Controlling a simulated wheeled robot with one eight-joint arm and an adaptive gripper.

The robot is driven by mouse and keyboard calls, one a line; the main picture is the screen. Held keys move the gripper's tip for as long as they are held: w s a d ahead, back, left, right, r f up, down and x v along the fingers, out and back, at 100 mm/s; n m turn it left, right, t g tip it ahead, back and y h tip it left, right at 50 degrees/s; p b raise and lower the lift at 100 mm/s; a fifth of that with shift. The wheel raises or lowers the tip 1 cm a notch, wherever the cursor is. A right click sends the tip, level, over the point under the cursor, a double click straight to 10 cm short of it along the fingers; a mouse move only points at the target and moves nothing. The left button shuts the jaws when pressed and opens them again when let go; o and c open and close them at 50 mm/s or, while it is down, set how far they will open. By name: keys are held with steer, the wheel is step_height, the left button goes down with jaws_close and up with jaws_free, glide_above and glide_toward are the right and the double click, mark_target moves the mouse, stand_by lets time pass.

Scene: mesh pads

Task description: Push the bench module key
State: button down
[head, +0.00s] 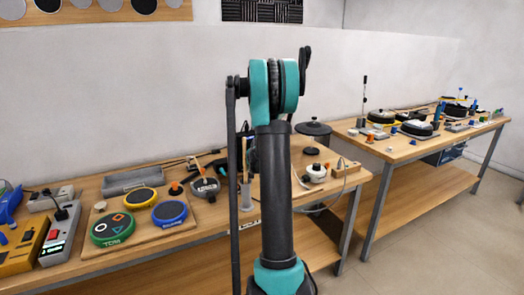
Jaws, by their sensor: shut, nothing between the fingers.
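My arm rises through the middle of the head view, but no gripper fingers show. A white and grey module (58,238) stands at the left end of the near bench, with a red patch and a black cable or plug on top. A yellow box (17,256) with blue parts is beside it, cut by the left picture edge. Which small part is the key is too small to tell. Round mesh pads, green (113,229), black-and-yellow (139,198) and blue (169,213), lie on a wooden board to the right of the module.
The near wooden bench (150,278) also holds a grey tray (133,180), hand tools, and a white round device (315,172) right of my arm. A second bench (400,150) with several devices stands behind to the right. The floor (440,240) at the right is clear.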

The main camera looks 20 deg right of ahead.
steer(key=shift+w, duration=0.4)
stand_by(0.6)
steer(key=shift+s, duration=0.85)
steer(key=shift+s+d, duration=0.1)
steer(key=shift+s, duration=2.95)
steer(key=c, duration=2.3)
jaws_free()
